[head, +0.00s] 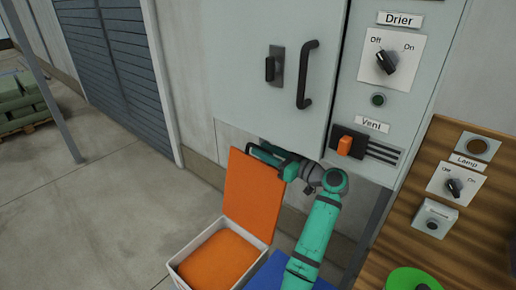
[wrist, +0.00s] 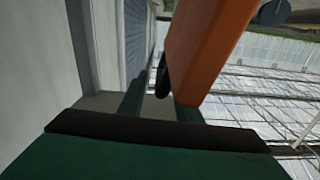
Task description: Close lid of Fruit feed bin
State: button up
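The feed bin (head: 184,268) is a white box with an orange inside, low at the bottom centre of the head view; no name on it is readable. Its orange lid (head: 252,195) stands up, open, along the bin's far side. My gripper (head: 261,151) is at the lid's upper right edge, close to it. In the wrist view the lid (wrist: 208,45) rises beside the fingers and covers part of the right one. A gap shows between the fingers, so the gripper looks open. Whether it touches the lid cannot be told.
A grey cabinet (head: 240,60) with a black handle (head: 307,75) hangs just above my gripper. A panel with Drier and Vent controls is to its right. A blue surface (head: 263,274) lies right of the bin. A wooden board (head: 480,235) carries a lamp switch.

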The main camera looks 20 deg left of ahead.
aim_at(257, 147)
jog(key=x, duration=0.3)
jog(key=shift+s, duration=0.1)
jog(key=shift+a, duration=0.15)
jog(key=shift+w, duration=0.25)
